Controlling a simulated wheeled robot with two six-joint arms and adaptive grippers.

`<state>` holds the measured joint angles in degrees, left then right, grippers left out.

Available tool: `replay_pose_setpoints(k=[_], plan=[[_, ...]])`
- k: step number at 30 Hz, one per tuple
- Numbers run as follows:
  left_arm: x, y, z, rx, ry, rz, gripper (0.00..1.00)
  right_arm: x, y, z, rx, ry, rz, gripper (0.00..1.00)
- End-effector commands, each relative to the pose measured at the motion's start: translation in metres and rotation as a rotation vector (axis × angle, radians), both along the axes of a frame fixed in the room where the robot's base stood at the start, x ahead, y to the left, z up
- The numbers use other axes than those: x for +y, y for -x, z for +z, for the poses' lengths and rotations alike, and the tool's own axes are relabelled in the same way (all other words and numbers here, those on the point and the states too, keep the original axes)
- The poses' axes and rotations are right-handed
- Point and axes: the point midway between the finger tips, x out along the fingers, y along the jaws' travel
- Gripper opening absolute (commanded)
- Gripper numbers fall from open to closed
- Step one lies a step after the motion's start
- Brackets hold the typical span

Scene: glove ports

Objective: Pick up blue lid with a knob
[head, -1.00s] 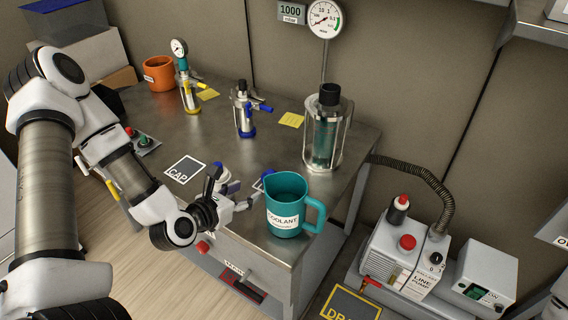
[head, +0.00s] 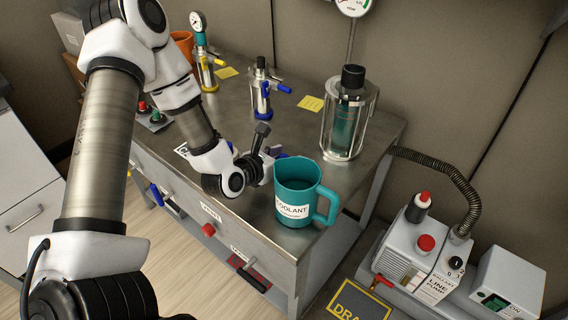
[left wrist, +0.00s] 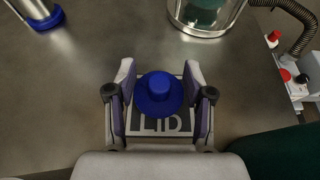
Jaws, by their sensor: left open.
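The blue lid with a knob (left wrist: 160,92) lies on a dark label marked LID (left wrist: 160,123) on the metal bench top. In the left wrist view it sits between the two fingers of my left gripper (left wrist: 160,98), which is open. My right gripper is not in view.
The teal COOLANT mug (head: 295,190) stands close to the right of my left gripper, near the bench's front edge. A glass canister with a black cap (head: 347,115) and a blue-based valve fitting (head: 261,95) stand behind. Bare bench (head: 235,110) lies between.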

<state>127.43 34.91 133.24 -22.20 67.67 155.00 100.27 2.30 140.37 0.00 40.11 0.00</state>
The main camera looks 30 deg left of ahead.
Motion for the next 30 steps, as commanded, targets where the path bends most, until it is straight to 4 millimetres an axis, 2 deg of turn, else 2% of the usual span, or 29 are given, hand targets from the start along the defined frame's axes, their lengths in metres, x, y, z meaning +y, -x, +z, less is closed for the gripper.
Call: replay_pose_setpoints(k=[3, 6, 9, 18, 22, 26, 30], plan=[[0.000, 0.000, 0.000, 0.000, 0.001, 0.000, 0.52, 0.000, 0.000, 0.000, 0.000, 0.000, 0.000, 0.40], [0.000, 0.001, 0.000, 0.000, 0.000, 0.000, 0.21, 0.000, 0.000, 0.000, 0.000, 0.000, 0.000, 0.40], [0.000, 0.001, 0.000, 0.001, 0.000, 0.000, 0.03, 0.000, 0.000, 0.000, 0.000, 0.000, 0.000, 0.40], [0.000, 0.001, -0.001, 0.003, 0.001, 0.000, 0.00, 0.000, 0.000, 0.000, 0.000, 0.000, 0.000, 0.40], [0.000, 0.001, 0.006, 0.001, 0.001, 0.000, 0.00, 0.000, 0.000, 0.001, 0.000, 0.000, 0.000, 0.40], [0.000, 0.001, 0.026, -0.003, 0.003, 0.001, 0.00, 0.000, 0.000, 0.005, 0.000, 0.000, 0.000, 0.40], [0.000, 0.000, 0.064, -0.006, 0.003, 0.001, 0.00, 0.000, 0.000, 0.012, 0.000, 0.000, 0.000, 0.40]])
